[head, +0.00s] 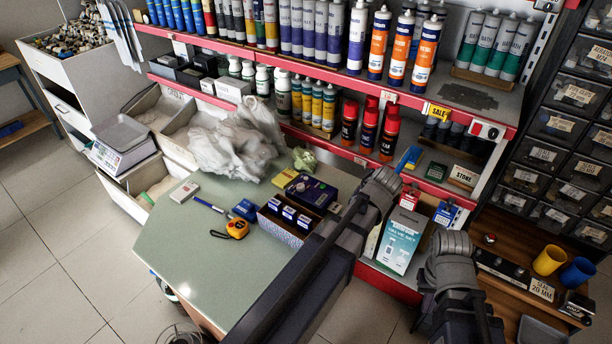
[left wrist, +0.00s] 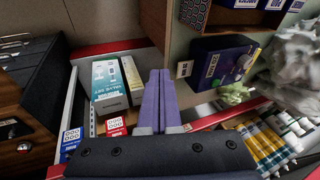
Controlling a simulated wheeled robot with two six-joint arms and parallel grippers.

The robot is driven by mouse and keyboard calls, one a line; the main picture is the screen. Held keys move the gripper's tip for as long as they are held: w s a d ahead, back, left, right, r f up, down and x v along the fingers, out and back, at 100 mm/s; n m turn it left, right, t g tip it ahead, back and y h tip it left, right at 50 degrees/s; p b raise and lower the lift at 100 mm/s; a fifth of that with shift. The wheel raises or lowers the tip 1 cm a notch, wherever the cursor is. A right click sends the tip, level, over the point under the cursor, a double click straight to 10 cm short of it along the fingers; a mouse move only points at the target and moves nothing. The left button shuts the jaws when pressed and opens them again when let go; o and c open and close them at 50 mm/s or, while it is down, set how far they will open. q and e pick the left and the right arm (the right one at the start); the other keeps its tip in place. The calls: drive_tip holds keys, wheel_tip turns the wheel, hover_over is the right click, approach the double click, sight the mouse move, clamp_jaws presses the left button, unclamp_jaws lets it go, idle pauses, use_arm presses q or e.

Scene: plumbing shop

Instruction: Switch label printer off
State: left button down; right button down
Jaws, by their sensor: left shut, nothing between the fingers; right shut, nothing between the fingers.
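A dark blue-purple box-shaped thing (head: 311,191) with a printed top stands on the green counter; it may be the label printer, but I cannot be sure. It also shows in the left wrist view (left wrist: 222,62), with a small white label at its end. I cannot make out a switch on it or its state. My left gripper (left wrist: 160,98) is shut and empty, beside the counter edge and a white-and-teal valve set box. In the head view its fingers are hidden by its wrist. My right gripper (head: 452,245) is shut and empty, right of that box.
The green counter (head: 190,250) holds an open box of blue packs (head: 279,229), a tape measure (head: 237,229) and crumpled plastic (head: 232,145). The valve set box (head: 402,240) stands between my wrists. Shelves of cartridges line the back. Yellow (head: 548,260) and blue cups stand right.

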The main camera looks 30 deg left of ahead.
use_arm(q)
drive_tip(key=w+a+r+n+t+y+p, duration=0.1)
drive_tip(key=w+a+r, duration=0.1)
drive_tip(key=w+a, duration=0.35)
drive_tip(key=w+a+r+n+y, duration=0.1)
drive_tip(key=w+a+r+y, duration=0.15)
drive_tip(key=a, duration=0.55)
wheel_tip(320, 180, up, 2)
drive_tip(key=n, duration=0.1)
hover_over(306, 179)
drive_tip(key=shift+s+d+r+t+y+p, duration=0.2)
drive_tip(key=shift+d+t+y+p, duration=0.05)
drive_tip(key=shift+t+p, duration=0.15)
drive_tip(key=shift+f, duration=0.1)
wheel_tip(306, 179, down, 9)
drive_tip(key=b, duration=0.9)
drive_tip(key=shift+f+b, duration=0.25)
drive_tip(key=shift+b, duration=0.15)
